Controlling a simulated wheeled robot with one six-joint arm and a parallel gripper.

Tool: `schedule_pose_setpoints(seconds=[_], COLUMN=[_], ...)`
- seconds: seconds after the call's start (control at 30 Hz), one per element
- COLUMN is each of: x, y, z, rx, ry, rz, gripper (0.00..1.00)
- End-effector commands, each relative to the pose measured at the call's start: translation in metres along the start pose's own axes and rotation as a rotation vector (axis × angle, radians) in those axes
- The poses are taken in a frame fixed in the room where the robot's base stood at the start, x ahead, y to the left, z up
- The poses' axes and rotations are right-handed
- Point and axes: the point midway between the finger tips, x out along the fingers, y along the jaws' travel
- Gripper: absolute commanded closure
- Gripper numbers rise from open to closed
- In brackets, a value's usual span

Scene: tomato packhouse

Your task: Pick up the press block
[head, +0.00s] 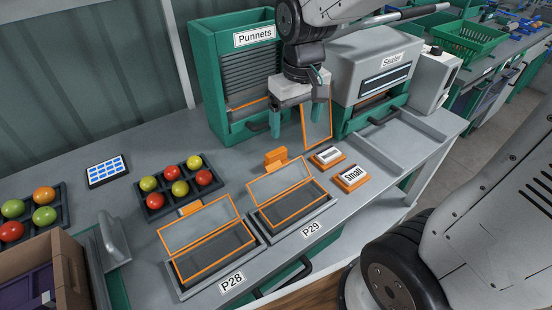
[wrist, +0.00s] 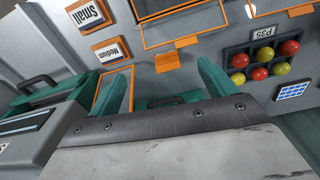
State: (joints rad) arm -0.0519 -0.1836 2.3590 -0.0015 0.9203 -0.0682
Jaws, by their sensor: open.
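A small orange block (head: 276,155), which looks like the press block, stands on the grey bench just behind the P29 punnet. In the wrist view the orange block (wrist: 168,62) lies just beyond my fingertips, roughly midway between them. My gripper (head: 297,114) hangs in front of the punnet dispenser, above and behind the block. In the wrist view my gripper (wrist: 163,72) has its two green fingers wide apart with nothing held between them. The block is not touched by either finger.
Open clear punnets with orange rims sit at P28 (head: 231,283) and P29 (head: 311,229). An orange-edged clear panel (head: 317,125) is close to my right finger. Small (head: 352,177) and Medium (head: 327,157) blocks lie right. The Punnets dispenser (head: 213,50) and Sealer (head: 375,50) stand behind.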

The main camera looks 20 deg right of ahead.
Motion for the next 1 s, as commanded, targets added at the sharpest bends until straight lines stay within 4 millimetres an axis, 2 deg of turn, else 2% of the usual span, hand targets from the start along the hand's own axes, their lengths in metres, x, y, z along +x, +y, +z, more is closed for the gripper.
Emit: schedule_pose_setpoints(seconds=[0.03, 0.1, 0.2, 0.4, 0.77, 1.0], x=[0.017, 0.038, 0.065, 0.099, 0.138, 0.172], y=[-0.001, -0.002, -0.004, -0.006, -0.006, -0.004], z=[-0.016, -0.035, -0.057, -0.080, -0.081, -0.076], rx=[-0.013, -0.029, -0.049, -0.071, -0.075, -0.076], ry=[-0.018, -0.027, -0.037, -0.046, -0.049, -0.049], rz=[-0.002, -0.003, -0.004, -0.006, -0.006, -0.006], gripper=[0.16, 0.16, 0.16, 0.16, 0.16, 0.16])
